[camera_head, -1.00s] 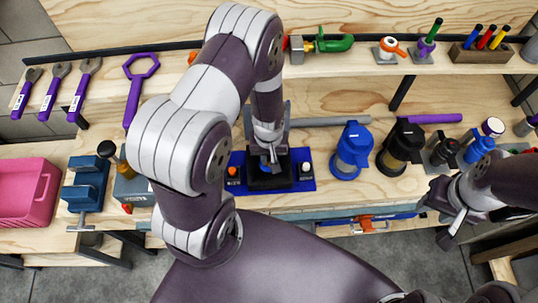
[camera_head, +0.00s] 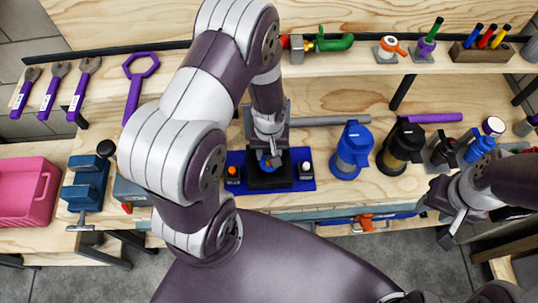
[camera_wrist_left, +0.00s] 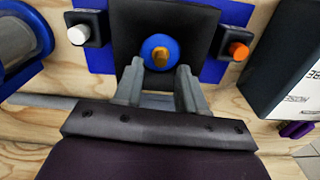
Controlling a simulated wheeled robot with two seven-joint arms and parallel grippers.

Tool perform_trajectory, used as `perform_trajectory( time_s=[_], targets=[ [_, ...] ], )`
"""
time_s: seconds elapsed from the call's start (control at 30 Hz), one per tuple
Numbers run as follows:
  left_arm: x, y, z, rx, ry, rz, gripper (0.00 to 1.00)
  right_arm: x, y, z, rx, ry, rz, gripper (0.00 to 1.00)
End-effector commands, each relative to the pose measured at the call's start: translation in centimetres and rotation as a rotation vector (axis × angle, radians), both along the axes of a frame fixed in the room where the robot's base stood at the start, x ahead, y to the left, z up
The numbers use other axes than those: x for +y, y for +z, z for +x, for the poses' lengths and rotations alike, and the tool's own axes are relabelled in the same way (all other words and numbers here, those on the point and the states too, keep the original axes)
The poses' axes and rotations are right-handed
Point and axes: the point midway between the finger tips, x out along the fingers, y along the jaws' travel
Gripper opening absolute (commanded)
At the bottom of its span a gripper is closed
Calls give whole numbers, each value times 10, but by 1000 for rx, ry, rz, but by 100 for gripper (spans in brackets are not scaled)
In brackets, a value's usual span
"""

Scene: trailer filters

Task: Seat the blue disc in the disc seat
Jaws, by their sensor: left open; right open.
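The blue disc (camera_wrist_left: 161,49) with a brass-coloured middle shows in the left wrist view, lying at the black block (camera_wrist_left: 190,24), which stands on a blue mat. In the head view the black block (camera_head: 270,179) is partly covered by my left gripper (camera_head: 270,161), and only a bit of blue shows there. In the left wrist view my left gripper (camera_wrist_left: 160,82) is open, its two fingers apart just short of the disc, with nothing held. Whether the disc is fully down in the seat cannot be told. My right gripper (camera_head: 450,228) is open and empty at the right.
An orange button (camera_head: 232,173) and a white button (camera_head: 305,169) flank the black block. A blue filter housing (camera_head: 352,150) and a black one (camera_head: 400,147) stand to its right. A blue vise (camera_head: 85,182) and a pink bin (camera_head: 28,190) are at the left.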

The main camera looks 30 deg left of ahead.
Motion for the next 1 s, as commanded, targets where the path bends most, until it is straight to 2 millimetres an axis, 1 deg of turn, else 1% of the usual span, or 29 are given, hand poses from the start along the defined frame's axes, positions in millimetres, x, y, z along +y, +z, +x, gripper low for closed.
perform_trajectory(
  time_s=[0.03,0.1,0.2,0.3,0.4,0.53,0.57,0.63,0.7,0.8,0.9,1.0],
  targets=[
    [0,12,2,-7,0,0,41,0,-1,0,0,0,0,43],
    [0,29,2,-7,0,0,41,0,-2,0,0,0,0,43],
    [0,51,1,-4,0,0,41,0,-4,0,0,0,0,43],
    [0,69,1,-4,0,0,41,0,-4,0,0,0,0,43],
    [0,81,0,-2,0,0,41,0,-5,0,0,0,0,43],
    [-1,92,-1,-4,-15,0,41,0,-5,0,0,0,0,43],
    [-2,97,-1,-9,-33,0,41,0,-5,0,0,0,0,43],
    [-6,113,-5,-29,-109,2,41,0,-5,0,0,0,0,43],
    [-12,129,-13,-51,-211,6,41,0,-5,0,0,0,0,43],
    [-19,147,-26,-83,-347,13,41,0,-5,0,0,0,0,43],
    [-23,157,-37,-104,-445,19,41,0,-5,0,0,0,0,43],
    [-24,161,-42,-116,-489,24,41,0,-5,0,0,0,0,43]
  ],
)
